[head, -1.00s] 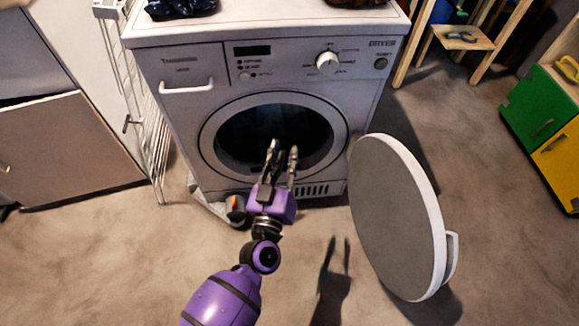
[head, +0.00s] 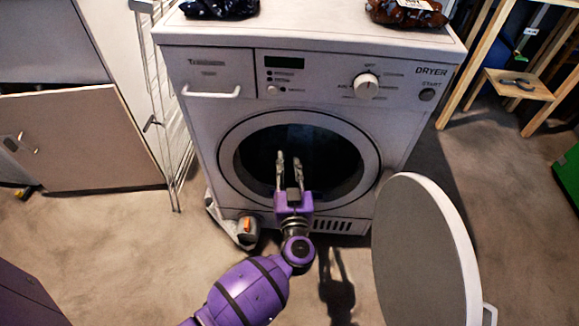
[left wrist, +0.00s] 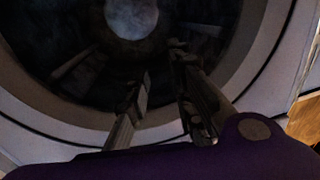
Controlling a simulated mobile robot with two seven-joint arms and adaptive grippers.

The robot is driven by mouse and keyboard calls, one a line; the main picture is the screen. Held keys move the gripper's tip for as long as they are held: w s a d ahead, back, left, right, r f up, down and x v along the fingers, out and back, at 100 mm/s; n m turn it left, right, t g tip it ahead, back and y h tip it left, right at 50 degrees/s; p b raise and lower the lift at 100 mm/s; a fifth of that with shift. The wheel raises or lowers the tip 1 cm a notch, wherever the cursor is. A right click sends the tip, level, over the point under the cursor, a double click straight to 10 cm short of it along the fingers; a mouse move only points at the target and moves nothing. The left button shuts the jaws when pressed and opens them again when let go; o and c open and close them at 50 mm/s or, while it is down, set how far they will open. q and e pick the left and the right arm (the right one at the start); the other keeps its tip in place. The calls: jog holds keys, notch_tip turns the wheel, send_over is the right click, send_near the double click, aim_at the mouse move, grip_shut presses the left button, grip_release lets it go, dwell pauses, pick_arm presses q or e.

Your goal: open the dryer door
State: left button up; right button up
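The white dryer (head: 320,212) stands ahead, with its round dark opening uncovered. Its door (head: 425,250), a grey disc with a white rim, is swung wide open to the right, with a handle (head: 489,314) on its outer edge. My left gripper (head: 289,160) is open and empty in front of the opening, its fingers pointing at the drum. In the left wrist view the two fingers (left wrist: 160,75) are apart before the dark drum (left wrist: 75,65), with nothing between them. My right gripper is not in view.
Dark clothing (head: 220,8) and a brown packet (head: 406,12) lie on the dryer top. A drying rack (head: 170,120) stands close at the left. A grey object (head: 245,230) lies at the dryer's lower left. A wooden shelf (head: 515,85) stands at the right.

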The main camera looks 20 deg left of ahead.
pick_arm(q)
jog(key=shift+w+a+f, duration=0.2)
jog(key=shift+w, duration=0.2)
grip_shut()
dwell(0.5)
grip_release()
jog(key=shift+r, duration=0.1)
